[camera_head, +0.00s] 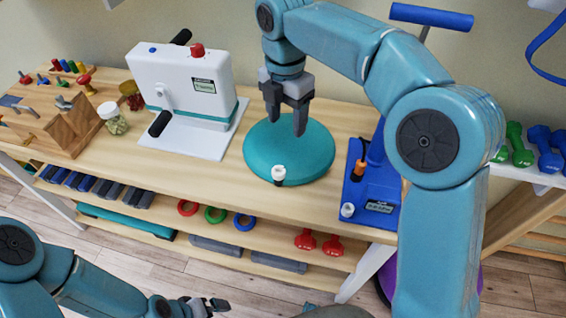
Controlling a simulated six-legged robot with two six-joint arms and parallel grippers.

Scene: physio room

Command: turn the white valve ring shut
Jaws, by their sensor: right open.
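The white valve ring (279,172) sits at the front edge of a round teal cushion (290,145), with a dark part just under it. The cushion lies flat on the wooden bench (225,180). My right gripper (286,122) points down over the cushion, behind the valve ring in the picture and apart from it. Its two dark fingers are spread and nothing is between them. My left gripper (207,305) is low at the bottom edge, in front of the bench and away from the ring; its fingers are too small to read.
A white machine (185,85) with black handles stands left of the cushion. A blue device (372,190) stands close on its right. A jar (112,118) and wooden peg blocks (75,128) are farther left. The bench front between machine and cushion is clear.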

